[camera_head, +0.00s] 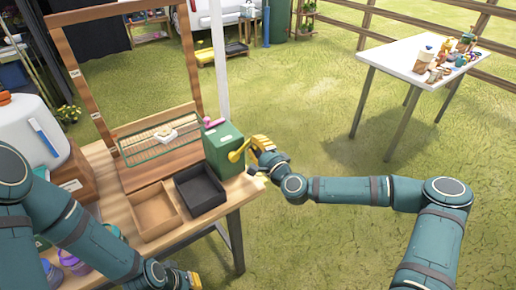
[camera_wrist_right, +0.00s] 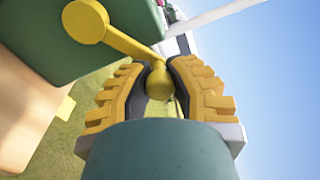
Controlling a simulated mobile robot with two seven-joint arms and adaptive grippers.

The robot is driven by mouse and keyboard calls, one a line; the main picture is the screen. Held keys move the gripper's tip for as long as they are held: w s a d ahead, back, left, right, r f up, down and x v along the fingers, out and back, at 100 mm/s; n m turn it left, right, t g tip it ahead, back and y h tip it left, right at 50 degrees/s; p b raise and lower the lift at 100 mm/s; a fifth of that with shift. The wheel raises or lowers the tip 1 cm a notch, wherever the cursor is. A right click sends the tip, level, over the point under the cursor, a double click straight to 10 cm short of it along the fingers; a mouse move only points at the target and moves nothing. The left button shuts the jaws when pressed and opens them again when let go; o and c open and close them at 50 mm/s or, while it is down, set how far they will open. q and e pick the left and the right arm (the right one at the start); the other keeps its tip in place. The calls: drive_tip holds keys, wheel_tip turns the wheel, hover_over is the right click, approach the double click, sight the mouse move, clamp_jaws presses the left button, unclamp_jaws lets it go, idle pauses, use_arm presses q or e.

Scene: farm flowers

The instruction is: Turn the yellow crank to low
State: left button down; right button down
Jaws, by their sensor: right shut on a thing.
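The yellow crank (camera_head: 235,156) is on the side of a green box (camera_head: 222,140) at the table's right edge. In the right wrist view, the crank's arm (camera_wrist_right: 128,40) runs from a round hub on the green box (camera_wrist_right: 60,30) to a ball-shaped knob (camera_wrist_right: 160,84). My right gripper (camera_wrist_right: 160,78) is shut on that knob, with one yellow finger on each side. In the head view my right gripper (camera_head: 257,155) reaches the crank from the right. My left gripper (camera_head: 193,280) is low in the head view, partly cut off, and its opening is unclear. No low mark is readable.
The wooden table (camera_head: 245,190) holds a black tray (camera_head: 200,190), a wooden tray (camera_head: 155,212) and a tall wooden frame (camera_head: 190,55). A white tank (camera_head: 30,130) stands at left. A white table (camera_head: 405,62) with small items is far right. Grass lies open between.

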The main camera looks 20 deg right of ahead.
drive_tip(key=shift+s+a+r+n+y, duration=0.2)
drive_tip(key=shift+a+r+n, duration=0.4)
drive_tip(key=shift+n, duration=0.85)
drive_tip(key=shift+s+a+r+n+y, duration=0.1)
drive_tip(key=shift+s+a+r+n, duration=0.45)
drive_tip(key=shift+n, duration=0.85)
drive_tip(key=shift+s+a+r+n+y, duration=0.1)
drive_tip(key=shift+a+r+n, duration=0.2)
drive_tip(key=shift+a+n, duration=0.85)
drive_tip(key=shift+d+n, duration=0.3)
drive_tip(key=c, duration=1.1)
unclamp_jaws()
drive_tip(key=o, duration=0.3)
drive_tip(key=shift+r, duration=0.1)
